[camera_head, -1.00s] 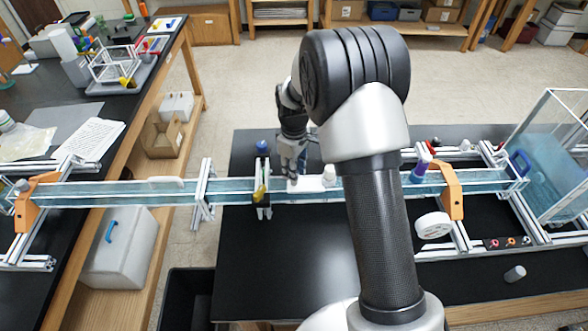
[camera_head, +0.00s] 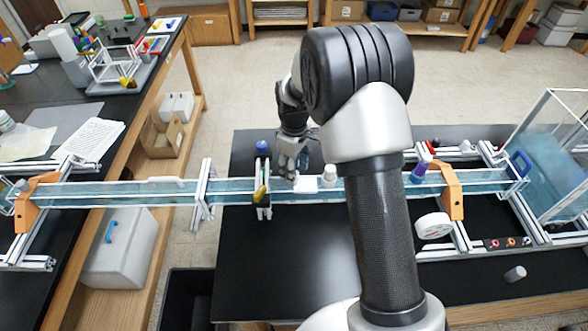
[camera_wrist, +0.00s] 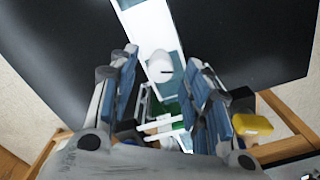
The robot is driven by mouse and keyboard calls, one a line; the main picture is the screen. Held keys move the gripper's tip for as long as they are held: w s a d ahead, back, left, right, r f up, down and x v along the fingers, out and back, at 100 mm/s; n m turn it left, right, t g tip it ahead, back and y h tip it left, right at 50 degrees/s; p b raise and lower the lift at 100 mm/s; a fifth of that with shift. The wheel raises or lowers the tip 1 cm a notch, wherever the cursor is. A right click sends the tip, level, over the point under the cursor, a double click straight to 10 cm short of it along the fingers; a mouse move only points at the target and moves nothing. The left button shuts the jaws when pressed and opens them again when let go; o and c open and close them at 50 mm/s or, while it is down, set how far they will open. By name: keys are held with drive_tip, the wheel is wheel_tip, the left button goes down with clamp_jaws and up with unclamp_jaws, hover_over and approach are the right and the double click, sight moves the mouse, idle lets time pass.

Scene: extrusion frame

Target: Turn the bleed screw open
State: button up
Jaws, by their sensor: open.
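My gripper (camera_head: 290,172) is over the long clear channel (camera_head: 110,193), beside a white block (camera_head: 306,184) on it. In the wrist view its two blue-padded fingers are spread apart with nothing held. A small round white knob (camera_wrist: 160,67) with a dark line on its top shows between the fingers, apart from both; it looks like the bleed screw. I cannot make out this knob for certain in the head view. How far the fingertips are above it is hard to tell.
A white cylinder (camera_head: 329,174) stands right of the block. A dark upright clamp with a yellow part (camera_head: 260,193) stands on the left, also yellow in the wrist view (camera_wrist: 253,123). A blue-capped item (camera_head: 262,148) is behind it. The black tabletop (camera_head: 285,265) in front is clear.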

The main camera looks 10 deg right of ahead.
wheel_tip(320, 180, up, 11)
idle(0.3)
idle(0.4)
drive_tip(key=s+r+m+t+b, duration=0.2)
drive_tip(key=s+r+m+b, duration=0.35)
drive_tip(key=s, duration=0.85)
drive_tip(key=s+f+m+t+b, duration=0.2)
drive_tip(key=s+f+b, duration=0.3)
drive_tip(key=s, duration=1.2)
drive_tip(key=shift+f+m+t+b, duration=0.15)
drive_tip(key=shift+m+t+b, duration=0.15)
drive_tip(key=shift+m+b, duration=0.5)
